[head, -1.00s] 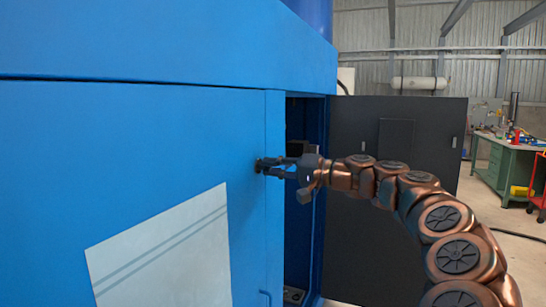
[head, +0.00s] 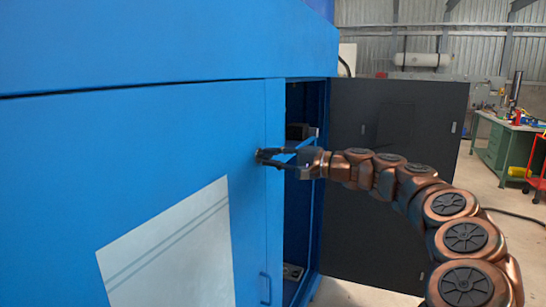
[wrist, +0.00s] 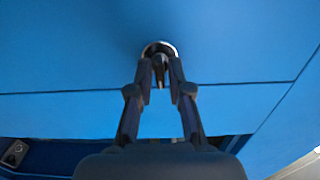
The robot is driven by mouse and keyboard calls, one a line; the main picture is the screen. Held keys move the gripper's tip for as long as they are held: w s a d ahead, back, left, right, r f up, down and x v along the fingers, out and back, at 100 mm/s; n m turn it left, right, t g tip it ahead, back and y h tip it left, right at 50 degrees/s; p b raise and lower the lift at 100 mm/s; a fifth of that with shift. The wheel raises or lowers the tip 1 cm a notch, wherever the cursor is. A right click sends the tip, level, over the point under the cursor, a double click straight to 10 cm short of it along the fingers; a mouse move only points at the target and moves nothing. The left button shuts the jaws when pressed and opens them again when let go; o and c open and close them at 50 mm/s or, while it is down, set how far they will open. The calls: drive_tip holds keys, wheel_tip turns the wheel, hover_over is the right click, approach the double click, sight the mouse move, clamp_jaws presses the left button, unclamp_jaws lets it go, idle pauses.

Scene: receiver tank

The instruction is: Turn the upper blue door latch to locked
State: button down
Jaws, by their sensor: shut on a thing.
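The upper latch (wrist: 159,48) shows in the wrist view as a round metal-rimmed fitting with a dark knob on the blue door (head: 170,130). My gripper (wrist: 160,75) has its two fingertips on either side of the dark knob and is shut on it. In the head view my gripper (head: 265,156) reaches from the right to the door's right edge, and its fingers mostly hide the latch. The latch's exact turn angle is hard to tell.
A dark grey door (head: 400,160) stands open at the right of the dark cabinet opening (head: 298,220). A small blue handle (head: 265,288) is lower on the door. A white sheet (head: 170,250) is on the blue door. A green workbench (head: 505,140) stands far right.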

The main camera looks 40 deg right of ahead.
drive_tip(key=c, duration=1.3)
unclamp_jaws()
drive_tip(key=shift+o, duration=0.2)
drive_tip(key=v, duration=1.2)
drive_tip(key=shift+f, duration=0.1)
